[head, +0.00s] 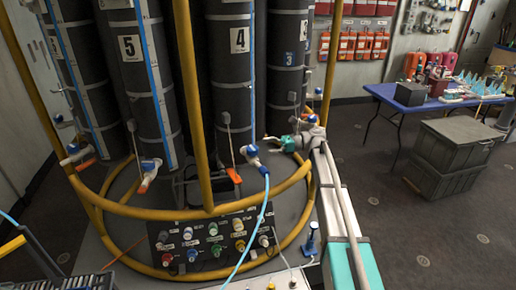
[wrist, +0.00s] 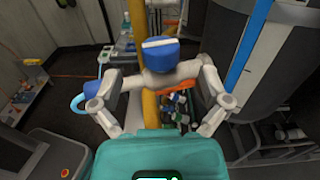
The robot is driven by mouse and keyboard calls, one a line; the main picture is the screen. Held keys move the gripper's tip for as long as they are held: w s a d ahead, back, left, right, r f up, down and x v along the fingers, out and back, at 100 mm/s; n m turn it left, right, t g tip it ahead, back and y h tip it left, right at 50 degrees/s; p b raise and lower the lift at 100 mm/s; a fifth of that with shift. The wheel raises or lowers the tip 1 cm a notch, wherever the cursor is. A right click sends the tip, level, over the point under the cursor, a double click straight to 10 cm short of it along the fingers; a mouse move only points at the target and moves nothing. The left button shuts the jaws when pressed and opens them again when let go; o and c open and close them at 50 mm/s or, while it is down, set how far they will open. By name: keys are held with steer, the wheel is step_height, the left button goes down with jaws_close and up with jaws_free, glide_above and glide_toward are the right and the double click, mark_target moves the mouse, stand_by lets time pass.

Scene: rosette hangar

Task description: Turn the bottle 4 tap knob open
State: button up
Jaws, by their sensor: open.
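The bottle 4 (head: 237,75) is a dark cylinder labelled 4 with a blue strip. Its tap (head: 252,152) is blue and white, low in front of it, with a blue hose attached. In the wrist view the tap's blue knob (wrist: 160,54) has a white band and lies ahead, between the fingers. My gripper (head: 279,143) is just right of the tap in the head view. In the wrist view my gripper (wrist: 156,76) is open, with a finger on either side of the knob. Contact cannot be told.
A yellow rail (head: 150,211) curves around the bottles, and a yellow post (head: 192,100) stands near the tap. A panel of coloured knobs (head: 212,240) is below.

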steer(key=v, duration=0.6)
steer(key=shift+s, duration=0.1)
steer(key=s+f+n+t+h+p, duration=0.25)
steer(key=s+f+n+h, duration=0.5)
steer(key=s, duration=0.75)
steer(key=s+d+f+n+t+h+p, duration=0.1)
steer(key=s+d+f+n+h, duration=0.2)
steer(key=s+d+h, duration=0.2)
steer(key=s+d+f+n+t+h, duration=0.1)
steer(key=s+d+f+n+h, duration=0.2)
steer(key=s, duration=0.6)
steer(key=d+n+h, duration=0.1)
steer(key=d+h, duration=0.1)
steer(key=shift+d+f+p, duration=0.35)
steer(key=shift+d+f, duration=0.05)
steer(key=shift+t, duration=0.25)
